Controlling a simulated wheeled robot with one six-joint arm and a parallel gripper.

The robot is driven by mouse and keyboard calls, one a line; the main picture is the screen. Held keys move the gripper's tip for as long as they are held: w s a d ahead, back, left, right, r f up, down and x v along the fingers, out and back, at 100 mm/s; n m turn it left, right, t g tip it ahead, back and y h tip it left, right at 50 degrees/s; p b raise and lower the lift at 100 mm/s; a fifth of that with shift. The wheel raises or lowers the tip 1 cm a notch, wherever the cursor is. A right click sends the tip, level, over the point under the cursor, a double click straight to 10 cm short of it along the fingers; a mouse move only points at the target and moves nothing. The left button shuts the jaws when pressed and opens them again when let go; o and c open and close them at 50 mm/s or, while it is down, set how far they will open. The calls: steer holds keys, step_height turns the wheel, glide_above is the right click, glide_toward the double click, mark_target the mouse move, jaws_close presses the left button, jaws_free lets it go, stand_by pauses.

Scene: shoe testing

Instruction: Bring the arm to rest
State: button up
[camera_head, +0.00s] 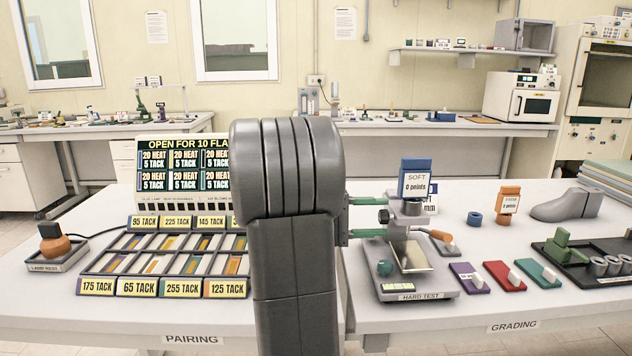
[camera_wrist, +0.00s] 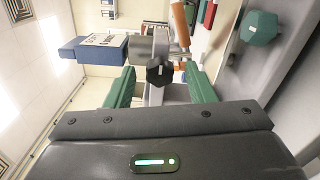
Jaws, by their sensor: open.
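My gripper (camera_head: 384,217) points right from my grey arm at the middle of the head view. Its two green fingers are apart, one above the other, beside the hard test stand (camera_head: 418,290). In the wrist view my gripper (camera_wrist: 160,80) is open, with the stand's black knob (camera_wrist: 160,75) showing between the fingers; I see no grip on it. The knob also shows in the head view (camera_head: 384,216). My arm hides part of the table and the scoreboard's right side.
The stand carries a blue "SOFT 0 points" sign (camera_head: 416,182). Purple (camera_head: 470,278), red (camera_head: 505,276) and teal (camera_head: 538,274) plates lie to its right, near a grey shoe form (camera_head: 567,205).

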steer(key=shift+d, duration=0.1)
stand_by(0.3)
steer(key=a, duration=1.4)
steer(key=d, duration=1.3)
steer(key=shift+d, duration=0.35)
steer(key=shift+d+r+p, duration=0.25)
steer(key=shift+d+p, duration=0.05)
steer(key=shift+p, duration=0.15)
steer(key=shift+a+n+p, duration=0.15)
steer(key=shift+n+p, duration=0.65)
steer(key=shift+p, duration=0.15)
steer(key=n+p, duration=0.3)
steer(key=p, duration=0.1)
steer(key=n+p, duration=0.4)
steer(key=p, duration=0.3)
steer(key=shift+n, duration=0.4)
steer(key=n+p, duration=0.6)
steer(key=p, duration=0.2)
steer(key=shift+p, duration=0.3)
steer(key=shift+f+n+p, duration=0.25)
steer(key=shift+n+p, duration=0.75)
steer(key=shift+p, duration=0.1)
